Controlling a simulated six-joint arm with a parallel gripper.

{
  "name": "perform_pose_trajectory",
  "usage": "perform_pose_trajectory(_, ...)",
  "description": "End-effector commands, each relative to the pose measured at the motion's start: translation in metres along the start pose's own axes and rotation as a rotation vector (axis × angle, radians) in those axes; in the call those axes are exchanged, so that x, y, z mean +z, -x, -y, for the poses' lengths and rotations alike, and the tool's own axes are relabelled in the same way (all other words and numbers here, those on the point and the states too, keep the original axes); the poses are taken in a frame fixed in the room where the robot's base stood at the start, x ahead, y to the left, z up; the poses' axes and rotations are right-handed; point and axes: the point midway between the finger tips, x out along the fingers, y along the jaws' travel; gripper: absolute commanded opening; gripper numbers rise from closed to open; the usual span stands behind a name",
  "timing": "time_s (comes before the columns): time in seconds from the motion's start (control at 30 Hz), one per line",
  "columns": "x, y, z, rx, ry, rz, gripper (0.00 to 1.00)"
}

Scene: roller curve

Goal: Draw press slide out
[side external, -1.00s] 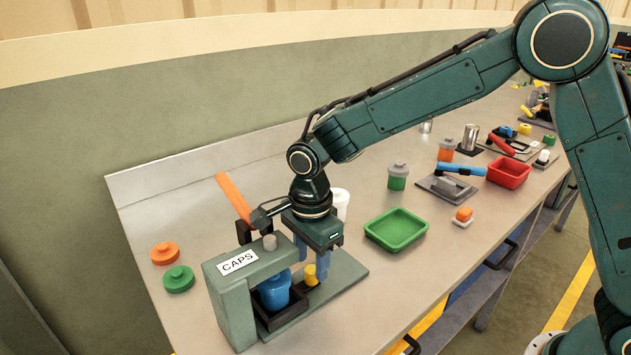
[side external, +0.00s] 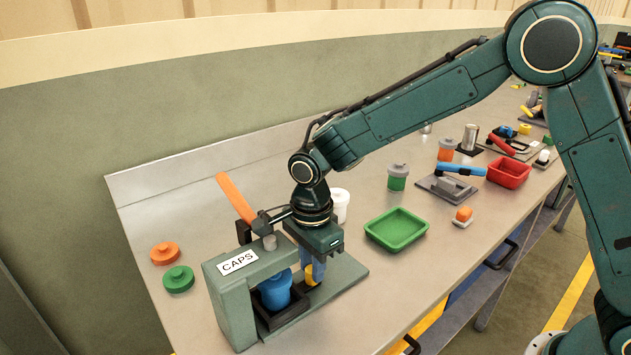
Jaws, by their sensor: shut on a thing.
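The press (side external: 232,297) is a grey-green frame labelled CAPS, with an orange lever (side external: 236,197) rising at its back. A dark slide tray (side external: 286,316) sits on the press base under the arm of the frame. A blue capped jar (side external: 275,290) stands in the slide.
Orange (side external: 165,253) and green (side external: 178,279) caps lie left of the press. A green tray (side external: 396,229) is to the right, and a white cup (side external: 340,204) stands behind my gripper. The base (side external: 346,270) is clear right of the knob.

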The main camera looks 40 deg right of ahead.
Motion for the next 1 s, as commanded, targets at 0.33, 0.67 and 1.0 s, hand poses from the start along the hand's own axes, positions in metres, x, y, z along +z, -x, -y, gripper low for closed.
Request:
perform_pose_trajectory(0.33,-0.056,0.001,0.0,0.003,-0.019,-0.005,0.0)
perform_pose_trajectory(0.67,-0.113,0.001,0.0,0.001,-0.01,-0.002,0.0)
perform_pose_trajectory(1.0,-0.134,0.001,0.0,-0.002,-0.003,-0.001,0.0)
